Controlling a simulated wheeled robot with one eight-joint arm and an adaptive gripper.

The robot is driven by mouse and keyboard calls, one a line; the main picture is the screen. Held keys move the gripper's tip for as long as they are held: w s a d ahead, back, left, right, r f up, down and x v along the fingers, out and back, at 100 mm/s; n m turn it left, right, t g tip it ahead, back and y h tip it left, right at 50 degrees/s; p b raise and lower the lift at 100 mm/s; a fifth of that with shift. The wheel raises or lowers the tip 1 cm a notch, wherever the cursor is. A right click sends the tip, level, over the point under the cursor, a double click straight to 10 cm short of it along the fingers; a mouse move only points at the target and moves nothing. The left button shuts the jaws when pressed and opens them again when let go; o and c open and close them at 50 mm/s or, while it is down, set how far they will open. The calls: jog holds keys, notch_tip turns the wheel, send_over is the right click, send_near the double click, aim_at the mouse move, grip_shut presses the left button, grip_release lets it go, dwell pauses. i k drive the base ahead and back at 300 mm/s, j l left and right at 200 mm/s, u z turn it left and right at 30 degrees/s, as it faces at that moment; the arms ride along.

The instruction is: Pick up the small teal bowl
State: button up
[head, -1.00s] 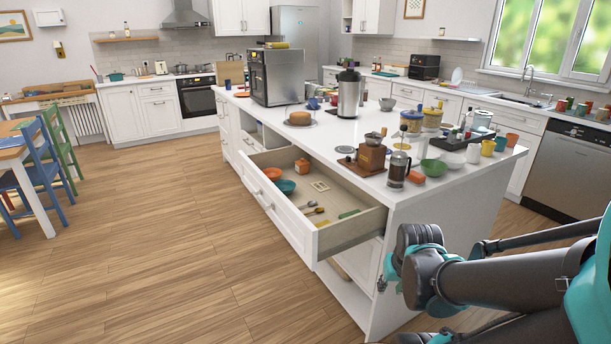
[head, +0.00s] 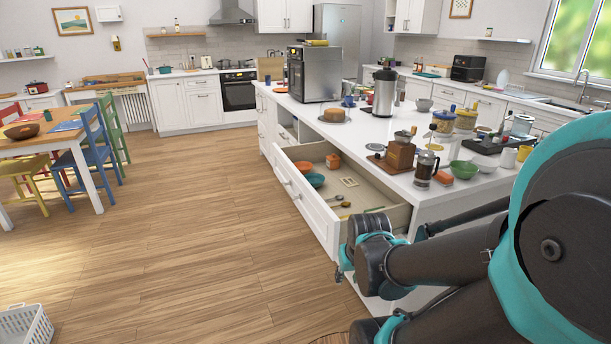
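The small teal bowl (head: 315,180) sits inside the open top drawer (head: 325,222) of the white island, toward the drawer's far left part. Its rim faces up and it looks empty. My dark grey and teal arm fills the lower right of the head view, in front of the island's near end and the drawer's near corner. I cannot make out my gripper's fingers anywhere. Nothing covers the bowl.
An orange container (head: 333,161) stands behind the bowl in the drawer, with several utensils nearer. On the countertop are a coffee grinder (head: 400,155), a French press (head: 426,168) and a green bowl (head: 463,169). Open floor lies left; a white basket (head: 28,327) stands lower left.

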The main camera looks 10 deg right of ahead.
aim_at(316, 179)
jog(key=u, duration=0.8)
jog(key=i+u, duration=0.35)
jog(key=i, duration=3)
jog(key=i+z, duration=0.35)
jog(key=i+j+z, duration=0.15)
jog(key=i+z, duration=0.2)
jog(key=i+j+z, duration=0.2)
jog(key=z, duration=2.3)
